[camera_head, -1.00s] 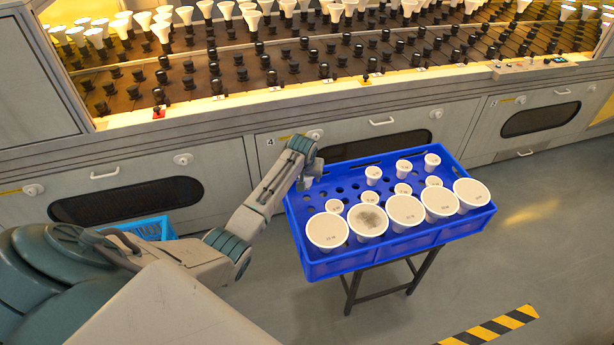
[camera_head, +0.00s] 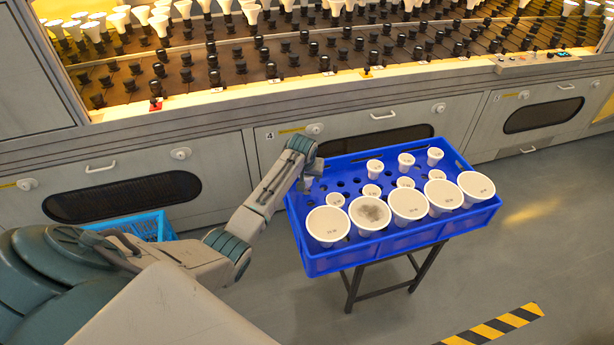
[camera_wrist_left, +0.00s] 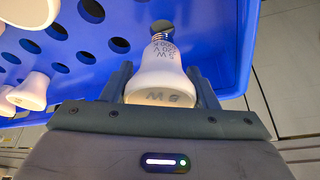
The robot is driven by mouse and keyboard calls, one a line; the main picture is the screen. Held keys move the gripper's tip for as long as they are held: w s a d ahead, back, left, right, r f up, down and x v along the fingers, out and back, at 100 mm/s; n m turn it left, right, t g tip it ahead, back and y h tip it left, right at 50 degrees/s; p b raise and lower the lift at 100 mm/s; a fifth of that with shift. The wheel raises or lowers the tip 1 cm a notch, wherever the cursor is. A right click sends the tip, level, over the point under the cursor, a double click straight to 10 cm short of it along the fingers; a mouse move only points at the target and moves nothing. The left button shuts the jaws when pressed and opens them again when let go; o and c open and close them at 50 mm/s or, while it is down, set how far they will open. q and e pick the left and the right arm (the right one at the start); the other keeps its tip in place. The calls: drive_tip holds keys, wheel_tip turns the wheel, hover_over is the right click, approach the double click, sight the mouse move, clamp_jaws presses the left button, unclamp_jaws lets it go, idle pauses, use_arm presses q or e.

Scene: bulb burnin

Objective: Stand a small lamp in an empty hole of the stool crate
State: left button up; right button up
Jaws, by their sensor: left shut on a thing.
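The blue stool crate (camera_head: 318,264) stands on dark legs and holds several small white lamps and a front row of large white lamps. Its back-left part shows empty holes (camera_head: 335,187). My left gripper (camera_head: 311,180) is over the crate's left end. In the left wrist view the left gripper (camera_wrist_left: 162,85) is shut on a small white lamp (camera_wrist_left: 158,70). The lamp's metal screw base points away from the camera, toward the blue crate (camera_wrist_left: 195,35). An empty hole (camera_wrist_left: 119,45) lies left of the base. Whether the base touches the crate cannot be told. My right gripper is not in view.
A burn-in rack (camera_head: 330,55) with black sockets and white lamps runs along the back, above grey cabinet doors. A light-blue basket (camera_head: 150,227) sits behind my left arm. A yellow and black stripe (camera_head: 500,325) marks the floor at front right. The floor right of the crate is clear.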

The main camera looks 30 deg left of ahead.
sight(307, 183)
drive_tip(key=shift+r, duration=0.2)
use_arm(q)
drive_tip(key=shift+f, duration=0.25)
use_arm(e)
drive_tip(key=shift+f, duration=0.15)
use_arm(q)
drive_tip(key=shift+f+b, duration=0.75)
drive_tip(key=shift+f, duration=0.9)
drive_tip(key=o, duration=1.1)
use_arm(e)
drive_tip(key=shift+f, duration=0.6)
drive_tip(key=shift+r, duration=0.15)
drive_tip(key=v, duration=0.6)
use_arm(q)
drive_tip(key=p+v, duration=0.2)
drive_tip(key=v, duration=0.9)
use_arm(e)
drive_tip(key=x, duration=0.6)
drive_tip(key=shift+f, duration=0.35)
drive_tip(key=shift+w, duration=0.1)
